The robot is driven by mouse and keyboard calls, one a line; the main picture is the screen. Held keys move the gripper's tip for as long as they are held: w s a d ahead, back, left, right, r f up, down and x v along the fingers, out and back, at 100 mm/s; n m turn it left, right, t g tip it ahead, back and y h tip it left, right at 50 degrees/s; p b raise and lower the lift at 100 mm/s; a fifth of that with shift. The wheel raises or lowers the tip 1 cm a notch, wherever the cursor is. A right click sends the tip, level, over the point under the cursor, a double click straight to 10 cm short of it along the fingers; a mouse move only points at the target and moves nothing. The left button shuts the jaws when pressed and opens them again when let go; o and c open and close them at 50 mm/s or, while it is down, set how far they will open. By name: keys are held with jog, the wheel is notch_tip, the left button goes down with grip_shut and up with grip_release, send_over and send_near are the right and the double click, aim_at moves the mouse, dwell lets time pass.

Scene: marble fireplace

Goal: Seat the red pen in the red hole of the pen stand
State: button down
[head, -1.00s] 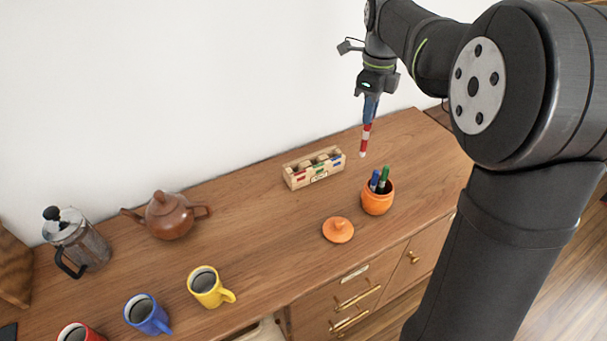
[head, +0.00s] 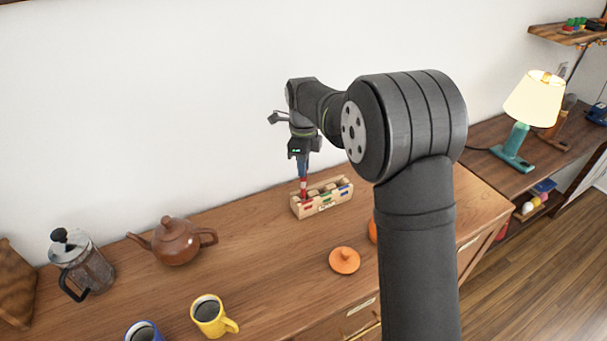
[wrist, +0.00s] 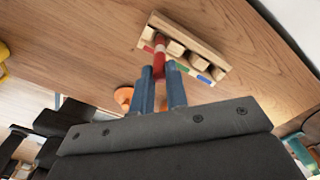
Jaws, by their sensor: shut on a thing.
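The wooden pen stand (head: 336,200) is on the cabinet top near the wall, with red, green and blue labels along its front. My gripper (head: 303,174) is over the stand's left, red-labelled end, shut on the red pen (head: 304,188). The pen points down, and its lower end meets the red end of the stand in the picture. In the wrist view the blue fingers (wrist: 160,76) grip the pen (wrist: 160,52) beside the stand's red label. I cannot tell whether its tip is inside the hole or just above it. The stand also shows there (wrist: 205,48).
An orange lid (head: 344,260) lies in front of the stand. The orange pot (head: 373,231) is mostly hidden behind my arm. A brown teapot (head: 172,242), a French press (head: 82,265) and mugs, one yellow (head: 210,318), stand to the left. A lamp (head: 530,110) stands right.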

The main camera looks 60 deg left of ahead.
jog(key=shift+f, duration=1.35)
jog(key=c, duration=1.4)
grip_release()
jog(key=shift+c, duration=0.2)
notch_tip(320, 180, up, 12)
notch_tip(320, 180, down, 12)
jog(key=shift+r, duration=1.95)
